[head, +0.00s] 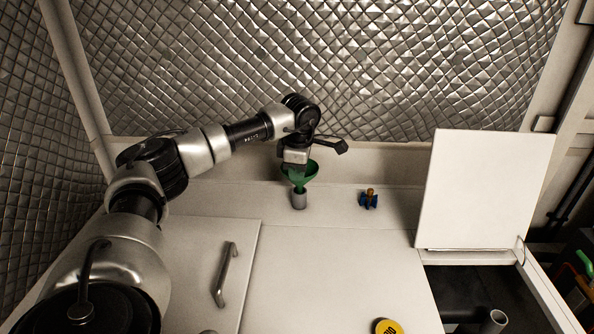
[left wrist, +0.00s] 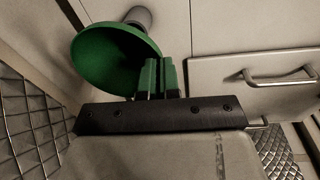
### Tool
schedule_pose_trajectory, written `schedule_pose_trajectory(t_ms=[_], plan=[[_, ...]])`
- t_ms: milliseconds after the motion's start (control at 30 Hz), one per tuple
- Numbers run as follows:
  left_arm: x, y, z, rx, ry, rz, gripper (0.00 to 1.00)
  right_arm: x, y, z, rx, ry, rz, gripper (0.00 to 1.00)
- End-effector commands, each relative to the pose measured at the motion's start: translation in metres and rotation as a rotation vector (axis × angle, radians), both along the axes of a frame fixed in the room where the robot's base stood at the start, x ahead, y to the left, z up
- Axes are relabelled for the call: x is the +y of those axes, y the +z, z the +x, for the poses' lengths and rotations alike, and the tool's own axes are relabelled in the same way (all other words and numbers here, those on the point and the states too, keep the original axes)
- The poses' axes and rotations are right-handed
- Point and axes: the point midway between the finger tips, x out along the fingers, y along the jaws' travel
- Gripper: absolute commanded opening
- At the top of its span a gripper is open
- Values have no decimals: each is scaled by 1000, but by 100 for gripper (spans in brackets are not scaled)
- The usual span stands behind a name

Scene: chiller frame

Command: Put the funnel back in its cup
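The green funnel (head: 312,175) is upright in the head view, its wide mouth up and its stem at the mouth of the small grey cup (head: 299,201). How deep the stem sits in the cup cannot be told. My left gripper (head: 298,168) is at the funnel's rim. In the left wrist view, the left gripper's green fingers (left wrist: 159,77) are close together at the right edge of the funnel (left wrist: 105,60), and seem closed on its rim. The cup (left wrist: 139,17) shows partly behind the funnel there. My right gripper is not in view.
A white lid (head: 490,190) stands open beside a dark opening. A handle (head: 225,274) is on the front-left panel. A yellow disc (head: 387,327) lies at the front edge.

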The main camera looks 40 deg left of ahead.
Motion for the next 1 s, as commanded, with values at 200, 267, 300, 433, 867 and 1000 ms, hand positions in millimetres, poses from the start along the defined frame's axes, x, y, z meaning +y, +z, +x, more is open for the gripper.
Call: schedule_pose_trajectory(t_ms=[200,267,300,433,867,1000], plan=[[0,-8,0,0,0,0,0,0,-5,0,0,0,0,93],[0,-9,0,0,0,0,0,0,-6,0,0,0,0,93],[0,-11,0,0,0,0,0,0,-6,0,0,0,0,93],[0,-15,0,1,0,-1,0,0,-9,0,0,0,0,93],[0,-20,0,0,0,0,0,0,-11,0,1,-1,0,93],[0,-20,0,0,0,0,16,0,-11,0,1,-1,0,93]])
